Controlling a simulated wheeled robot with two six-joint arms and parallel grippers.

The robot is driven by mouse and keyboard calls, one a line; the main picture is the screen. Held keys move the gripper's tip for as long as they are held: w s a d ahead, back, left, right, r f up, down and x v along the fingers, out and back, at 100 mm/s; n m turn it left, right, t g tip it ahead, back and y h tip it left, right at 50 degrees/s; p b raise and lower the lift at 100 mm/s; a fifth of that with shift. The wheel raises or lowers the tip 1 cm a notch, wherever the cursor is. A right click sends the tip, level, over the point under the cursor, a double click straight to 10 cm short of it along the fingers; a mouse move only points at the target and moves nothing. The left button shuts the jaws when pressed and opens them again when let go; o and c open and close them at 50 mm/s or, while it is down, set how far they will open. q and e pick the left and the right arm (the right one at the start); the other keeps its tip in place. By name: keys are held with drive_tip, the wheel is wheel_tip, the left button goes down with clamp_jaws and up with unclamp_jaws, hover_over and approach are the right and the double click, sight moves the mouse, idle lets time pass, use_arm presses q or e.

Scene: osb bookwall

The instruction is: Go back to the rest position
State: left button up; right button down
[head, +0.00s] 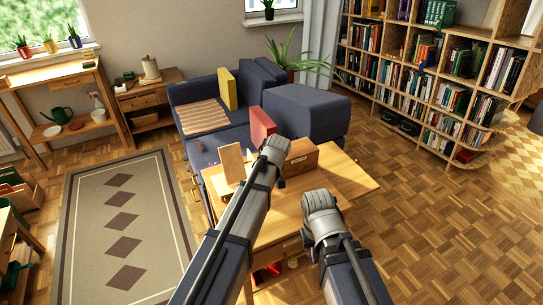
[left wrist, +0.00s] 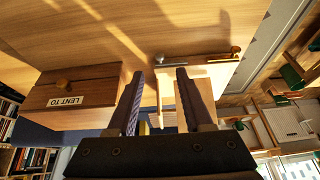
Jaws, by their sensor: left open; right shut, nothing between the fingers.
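My two arms reach from the bottom of the head view over a wooden desk (head: 350,183). In the left wrist view my left gripper (left wrist: 160,76) is open above the desk top (left wrist: 100,35), with nothing between its fingers. Its fingers are hidden in the head view behind the end of my left arm. My right gripper (head: 321,205) is shut and empty over the front part of the desk, mostly hidden by its own wrist. A wooden box (left wrist: 70,87) labelled "LENT TO" stands on the desk; it also shows in the head view (head: 302,157).
A small upright board (head: 232,162) and a red object (head: 262,125) are near the left arm's end. A slim brass-tipped object (left wrist: 200,60) lies on the desk. Behind stand a blue sofa (head: 215,135) and a bookshelf (head: 425,80). Floor at the right is clear.

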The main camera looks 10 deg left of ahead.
use_arm(q)
drive_tip(key=s+d+m+g+p, duration=0.1)
drive_tip(key=s+d+m, duration=0.1)
drive_tip(key=s, duration=0.6)
drive_tip(key=s+d+r+m+g+h+p, duration=0.1)
drive_tip(key=s+d+m, duration=0.1)
drive_tip(key=s+m, duration=0.3)
drive_tip(key=s+d+m+g+p, duration=0.1)
drive_tip(key=s+d+m+g, duration=0.1)
drive_tip(key=s, duration=1.1)
drive_tip(key=shift+s+d+r+m+h, duration=0.15)
drive_tip(key=shift+d+m+h, duration=0.2)
drive_tip(key=shift+m, duration=0.45)
